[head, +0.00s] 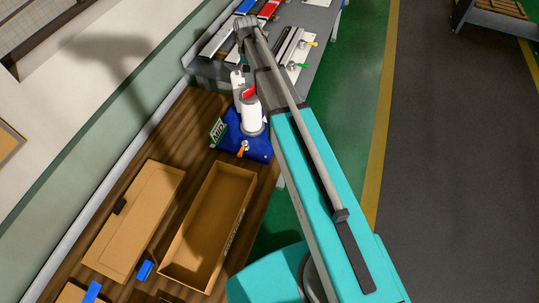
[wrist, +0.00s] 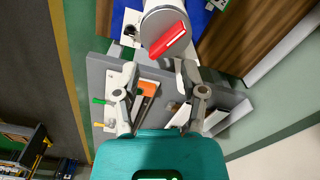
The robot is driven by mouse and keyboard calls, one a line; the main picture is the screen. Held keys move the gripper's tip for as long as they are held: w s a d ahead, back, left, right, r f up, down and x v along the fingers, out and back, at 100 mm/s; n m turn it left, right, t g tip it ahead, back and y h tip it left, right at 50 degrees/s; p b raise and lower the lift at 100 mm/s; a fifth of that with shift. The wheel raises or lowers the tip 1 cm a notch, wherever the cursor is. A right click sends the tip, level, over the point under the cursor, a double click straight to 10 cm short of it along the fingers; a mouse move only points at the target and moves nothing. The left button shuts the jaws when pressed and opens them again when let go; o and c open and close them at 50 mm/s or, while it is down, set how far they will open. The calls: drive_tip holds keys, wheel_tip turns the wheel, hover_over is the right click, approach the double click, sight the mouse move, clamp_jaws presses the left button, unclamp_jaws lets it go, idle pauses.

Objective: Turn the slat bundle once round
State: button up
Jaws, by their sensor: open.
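Long pale slat-like pieces (head: 217,39) lie on the grey bench at the top of the head view, left of my gripper. They also show at the right of the wrist view (wrist: 217,121). I cannot tell which piece is the slat bundle. My gripper (wrist: 160,73) is open over the grey bench, its two fingers apart with nothing held between them. An orange strip (wrist: 149,88) shows between the fingers, close to the left one. My arm and wrist hide part of the bench in the head view.
A white machine (head: 251,113) with a red top stands on a blue base. An open cardboard box (head: 171,272) sits on the wooden table.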

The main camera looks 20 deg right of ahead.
drive_tip(key=s+f+n+b, duration=0.1)
drive_tip(key=s+f+b, duration=0.7)
drive_tip(key=s, duration=0.5)
drive_tip(key=s+f+n+b, duration=0.1)
drive_tip(key=s+f+b, duration=0.6)
drive_tip(key=s, duration=0.6)
drive_tip(key=shift+f+n+b, duration=0.35)
drive_tip(key=shift+f+n, duration=0.05)
drive_tip(key=shift+f, duration=0.3)
drive_tip(key=shift+r, duration=0.1)
wheel_tip(320, 180, up, 19)
drive_tip(key=n+p, duration=1.9)
drive_tip(key=n, duration=0.5)
hover_over(249, 89)
drive_tip(key=shift+d, duration=0.1)
drive_tip(key=shift+f, duration=0.25)
wheel_tip(249, 89, down, 14)
drive_tip(key=b, duration=1.4)
drive_tip(key=shift+r, duration=0.2)
